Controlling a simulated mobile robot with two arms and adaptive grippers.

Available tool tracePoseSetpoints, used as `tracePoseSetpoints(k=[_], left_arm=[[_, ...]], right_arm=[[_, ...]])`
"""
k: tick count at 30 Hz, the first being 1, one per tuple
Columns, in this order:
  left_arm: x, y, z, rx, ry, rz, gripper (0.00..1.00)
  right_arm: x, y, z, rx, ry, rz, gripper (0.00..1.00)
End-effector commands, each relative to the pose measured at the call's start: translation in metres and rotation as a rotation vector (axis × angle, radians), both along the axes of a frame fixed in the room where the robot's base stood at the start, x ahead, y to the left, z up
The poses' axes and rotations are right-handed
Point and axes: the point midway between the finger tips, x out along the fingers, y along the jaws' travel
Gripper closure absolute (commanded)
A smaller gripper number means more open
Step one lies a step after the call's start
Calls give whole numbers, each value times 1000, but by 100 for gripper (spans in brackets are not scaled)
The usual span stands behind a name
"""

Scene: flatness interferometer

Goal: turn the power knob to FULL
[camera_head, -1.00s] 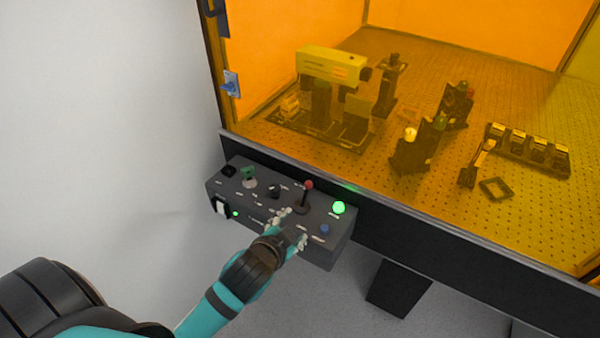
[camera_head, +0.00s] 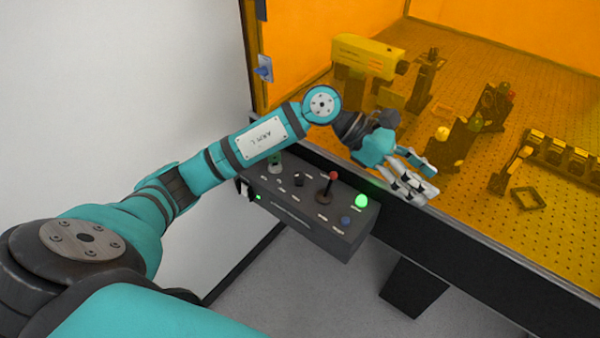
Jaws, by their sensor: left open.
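The control box (camera_head: 300,222) hangs on the front of the enclosure, below its sill. A small black knob (camera_head: 299,179) stands on its top face between the green key switch (camera_head: 275,162) and a red-tipped lever (camera_head: 329,186). I take this for the power knob; its labels are too small to read, so its setting cannot be told. My left gripper (camera_head: 424,184) is open and empty, to the right of the box and above the sill, apart from the knob. My right gripper is out of view.
A lit green button (camera_head: 361,201) and a blue button (camera_head: 346,221) sit at the box's right end. The orange-tinted enclosure behind holds a yellow instrument (camera_head: 367,54) and several optic mounts. My left forearm passes over the box's back left part.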

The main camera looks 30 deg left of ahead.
Motion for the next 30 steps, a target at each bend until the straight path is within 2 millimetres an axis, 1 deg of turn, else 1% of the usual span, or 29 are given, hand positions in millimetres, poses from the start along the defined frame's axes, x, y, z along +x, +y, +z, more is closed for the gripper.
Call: tracePoseSetpoints(k=[1,2,3,5,6,9,12,15,17,20,23,30], left_arm=[[11,30,-13,186,-50,-33,49],[16,51,-21,298,-69,-53,49],[21,80,-29,443,-80,-77,49],[28,126,-33,639,-78,-101,49],[31,155,-32,753,-67,-109,49],[31,216,-22,971,-16,-119,49],[27,254,-11,1097,35,-120,49],[23,270,-7,1150,65,-120,49],[22,273,-9,1159,71,-121,49],[22,272,-20,1159,73,-124,49],[21,272,-38,1157,75,-125,49],[21,271,-90,1154,74,-126,49]], right_arm=[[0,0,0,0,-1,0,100],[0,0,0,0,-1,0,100],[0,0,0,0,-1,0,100],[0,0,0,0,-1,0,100],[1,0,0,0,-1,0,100],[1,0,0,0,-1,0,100],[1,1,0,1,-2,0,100],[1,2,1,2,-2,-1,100],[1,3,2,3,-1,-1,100],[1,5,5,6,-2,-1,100],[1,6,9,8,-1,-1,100],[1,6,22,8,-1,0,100]])
